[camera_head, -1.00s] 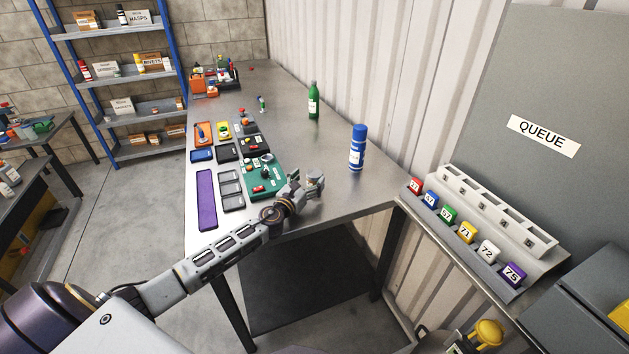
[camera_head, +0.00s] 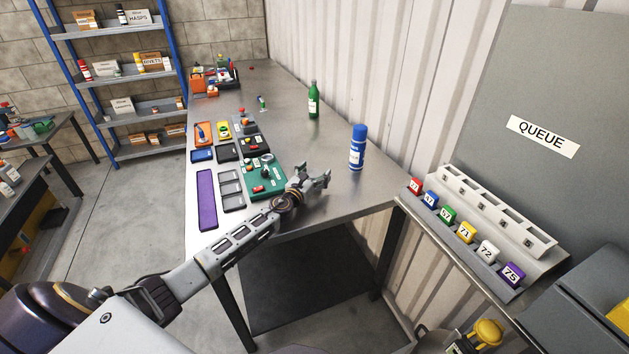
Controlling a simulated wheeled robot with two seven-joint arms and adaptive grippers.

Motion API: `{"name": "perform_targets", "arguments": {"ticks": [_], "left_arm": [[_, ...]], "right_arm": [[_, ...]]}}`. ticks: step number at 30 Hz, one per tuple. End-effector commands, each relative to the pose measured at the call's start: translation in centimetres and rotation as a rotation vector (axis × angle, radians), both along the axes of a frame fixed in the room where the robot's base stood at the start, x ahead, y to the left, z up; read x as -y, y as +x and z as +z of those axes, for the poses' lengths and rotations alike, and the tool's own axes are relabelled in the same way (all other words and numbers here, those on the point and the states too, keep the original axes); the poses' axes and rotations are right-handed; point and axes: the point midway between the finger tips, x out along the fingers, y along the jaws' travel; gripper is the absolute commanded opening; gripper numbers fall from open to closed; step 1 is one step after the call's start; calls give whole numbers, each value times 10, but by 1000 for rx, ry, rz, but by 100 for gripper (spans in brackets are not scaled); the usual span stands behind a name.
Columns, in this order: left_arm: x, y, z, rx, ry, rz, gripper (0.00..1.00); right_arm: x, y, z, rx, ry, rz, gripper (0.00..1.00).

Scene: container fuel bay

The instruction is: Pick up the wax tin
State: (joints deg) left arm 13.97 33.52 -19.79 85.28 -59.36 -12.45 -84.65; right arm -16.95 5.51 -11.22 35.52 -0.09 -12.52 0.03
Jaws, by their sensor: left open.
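I cannot pick out the wax tin for certain; the small items on the table are too small to tell apart. Several of them, some red and some dark, lie in a green tray (camera_head: 277,187) near the front of the metal table. My left gripper (camera_head: 323,176) is open and empty, just right of the green tray and above the table, with its fingers spread and pointing right. My left wrist hides the tray's near right corner.
A blue spray can (camera_head: 357,150) stands right of my left gripper, with a green bottle (camera_head: 313,103) farther back. A purple tray (camera_head: 206,199) and small coloured trays lie at left. The table (camera_head: 290,140) is bare between the trays and the bottles.

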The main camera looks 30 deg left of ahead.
Motion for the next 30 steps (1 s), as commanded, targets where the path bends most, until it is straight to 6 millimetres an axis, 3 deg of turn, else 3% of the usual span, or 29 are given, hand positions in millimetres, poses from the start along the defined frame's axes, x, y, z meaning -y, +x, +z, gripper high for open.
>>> {"name": "perform_targets", "arguments": {"ticks": [8, 21, 30], "left_arm": [[0, 0, 0, 0, 0, 0, 79], [0, 0, 0, 0, 0, 0, 25], [0, 0, 2, 1, 0, 0, 25]], "right_arm": [[0, 2, 0, 3, 1, 0, 40], [0, 3, 0, 3, 0, 0, 40], [0, 3, 1, 3, 0, 0, 40]]}}
